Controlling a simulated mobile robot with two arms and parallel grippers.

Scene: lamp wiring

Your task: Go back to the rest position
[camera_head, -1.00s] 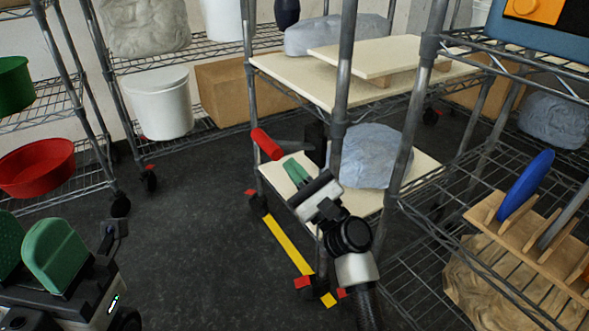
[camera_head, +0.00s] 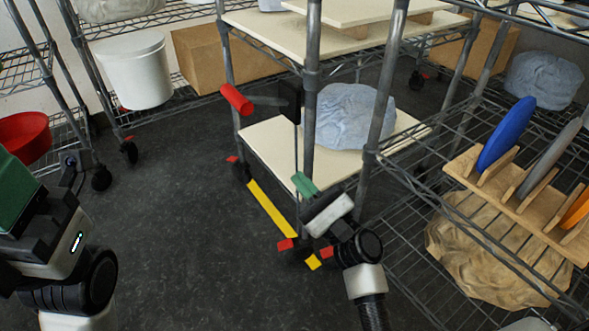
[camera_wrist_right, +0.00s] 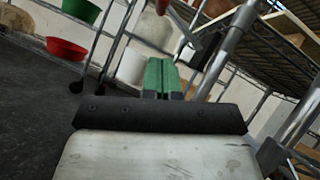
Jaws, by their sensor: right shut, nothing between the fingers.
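My right gripper (camera_head: 304,184) has green fingers and is in the middle of the head view, in front of the wheeled cart's (camera_head: 262,148) lower shelf. Its fingers are together with nothing between them, and they also show shut in the right wrist view (camera_wrist_right: 160,76). A red-handled lever (camera_head: 236,98) on the cart is above and left of this gripper, apart from it. My left gripper (camera_head: 18,195) is at the left edge of the head view. Only part of its green fingers shows there, so its opening is hidden.
A wire rack at right holds a wooden plate holder (camera_head: 520,212) with a blue disc (camera_head: 507,133). A tan bag (camera_head: 480,250) lies below. A white bucket (camera_head: 137,72), a cardboard box (camera_head: 222,62) and a red bowl (camera_head: 22,136) are at the back left. The dark floor between is clear.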

